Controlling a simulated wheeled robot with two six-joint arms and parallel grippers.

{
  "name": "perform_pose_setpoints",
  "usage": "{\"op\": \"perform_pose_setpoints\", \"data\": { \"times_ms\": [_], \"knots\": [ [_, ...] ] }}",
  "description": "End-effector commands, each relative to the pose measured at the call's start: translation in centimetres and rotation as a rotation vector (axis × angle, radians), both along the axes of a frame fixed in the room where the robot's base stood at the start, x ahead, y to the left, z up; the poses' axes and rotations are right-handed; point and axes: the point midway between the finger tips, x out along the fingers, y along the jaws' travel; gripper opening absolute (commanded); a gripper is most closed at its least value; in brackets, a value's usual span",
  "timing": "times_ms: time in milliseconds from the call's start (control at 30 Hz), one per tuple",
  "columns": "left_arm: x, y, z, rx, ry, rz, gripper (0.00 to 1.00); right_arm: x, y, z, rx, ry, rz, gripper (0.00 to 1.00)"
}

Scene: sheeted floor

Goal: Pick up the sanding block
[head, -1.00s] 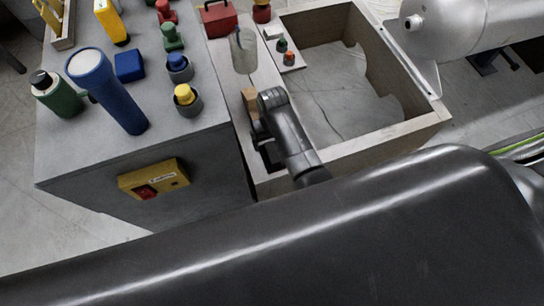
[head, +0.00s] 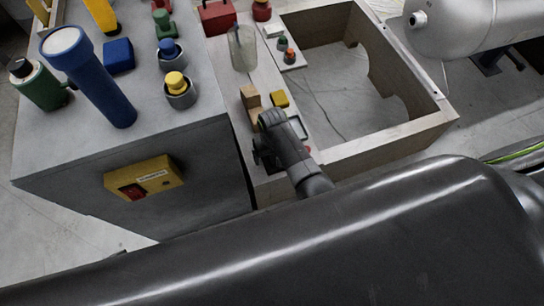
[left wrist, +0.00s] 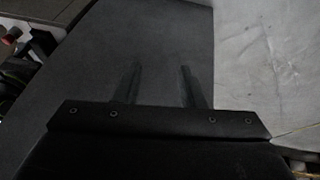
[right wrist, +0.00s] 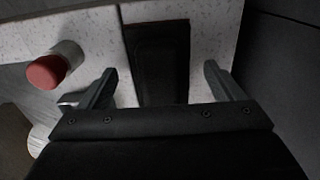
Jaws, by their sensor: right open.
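My right gripper (right wrist: 160,72) is open in the right wrist view, with its fingers wide apart. A dark, flat rectangular piece (right wrist: 158,58) lies between and beyond the fingers on a pale speckled surface; I cannot tell if it is the sanding block. In the head view, my right gripper (head: 262,150) is near a tan stepped block (head: 250,102) and a small yellow block (head: 280,99); its fingertips are hard to make out. My left gripper (left wrist: 158,78) has its fingers apart and empty above a dark grey surface in the left wrist view.
A red-ended cylinder (right wrist: 48,70) stands close to one finger in the right wrist view. The head view shows a grey cabinet (head: 95,150) bearing a blue flashlight (head: 95,80), a clear cup (head: 242,48), and an open wooden frame (head: 385,135).

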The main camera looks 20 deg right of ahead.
Motion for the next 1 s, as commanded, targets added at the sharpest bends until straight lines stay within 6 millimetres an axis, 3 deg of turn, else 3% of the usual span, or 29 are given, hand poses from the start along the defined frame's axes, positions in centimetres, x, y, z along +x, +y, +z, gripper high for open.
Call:
{"op": "perform_pose_setpoints", "data": {
  "times_ms": [200, 633, 933, 1000],
  "knots": [
    [0.0, 0.0, 0.1, 0.000, 0.000, 0.000, 0.36, 0.0, 0.0, 0.0, 0.000, 0.000, 0.000, 0.85],
    [0.0, 0.0, 0.1, 0.000, 0.000, 0.000, 0.36, 0.0, 0.0, 0.1, 0.000, -0.001, 0.000, 0.30],
    [0.0, 0.2, 0.5, 0.009, 0.005, 0.002, 0.36, 0.1, 0.0, 1.1, 0.001, -0.003, 0.000, 0.30],
    [-0.2, 0.4, -0.7, 0.014, 0.043, 0.009, 0.36, 0.0, 0.1, 2.1, 0.001, -0.002, 0.000, 0.30]
  ]
}}
